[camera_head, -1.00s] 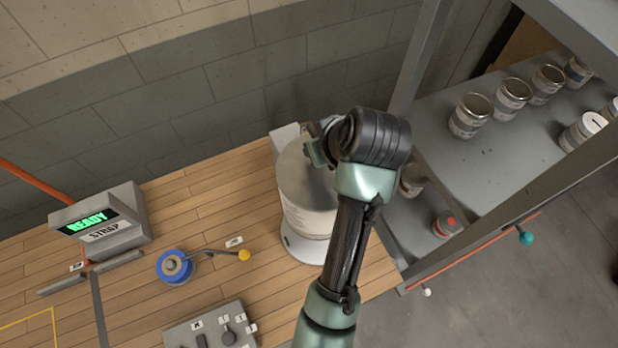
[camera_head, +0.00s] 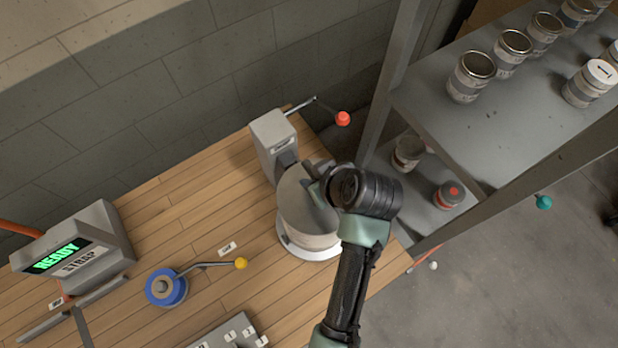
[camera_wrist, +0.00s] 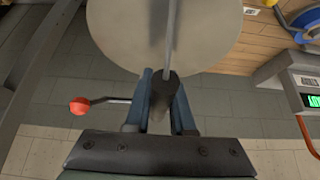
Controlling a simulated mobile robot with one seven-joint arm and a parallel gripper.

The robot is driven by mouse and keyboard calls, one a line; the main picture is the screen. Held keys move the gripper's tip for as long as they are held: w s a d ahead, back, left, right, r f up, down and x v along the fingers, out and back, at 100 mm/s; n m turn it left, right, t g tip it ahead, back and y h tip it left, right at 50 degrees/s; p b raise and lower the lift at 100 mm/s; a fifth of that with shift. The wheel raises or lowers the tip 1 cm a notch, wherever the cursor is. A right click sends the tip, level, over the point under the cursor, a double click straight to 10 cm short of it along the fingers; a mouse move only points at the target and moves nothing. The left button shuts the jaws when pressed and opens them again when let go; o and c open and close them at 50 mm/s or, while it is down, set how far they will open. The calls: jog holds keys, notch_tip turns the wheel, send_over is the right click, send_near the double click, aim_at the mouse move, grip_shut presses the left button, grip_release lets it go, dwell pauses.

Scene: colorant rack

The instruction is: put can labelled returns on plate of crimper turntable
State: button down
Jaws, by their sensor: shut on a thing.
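A large pale grey can (camera_head: 308,222) is over the round white plate (camera_head: 296,250) of the crimper turntable, in the middle of the head view. Its label cannot be read here. Whether its base touches the plate is hard to tell. My gripper (camera_head: 318,188) is at the can's top. In the wrist view, its blue fingers (camera_wrist: 161,90) are shut on the dark grip of the can's thin handle, which runs across the round lid (camera_wrist: 130,35). The crimper's grey post (camera_head: 273,140) stands right behind the can.
A lever with a red knob (camera_head: 343,118) sticks out behind the post. A blue reel with a lever (camera_head: 166,287) and a strap machine (camera_head: 75,255) stand left on the wooden bench. A metal rack (camera_head: 450,120) with several cans is close on the right.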

jog(key=shift+w+a+f, duration=0.1)
jog(key=shift+f, duration=0.6)
jog(key=shift+w+a, duration=0.1)
jog(key=shift+s+d+r, duration=0.1)
jog(key=shift+s+d, duration=0.1)
jog(key=c, duration=0.8)
grip_release()
jog(key=shift+a, duration=0.15)
jog(key=shift+o, duration=0.2)
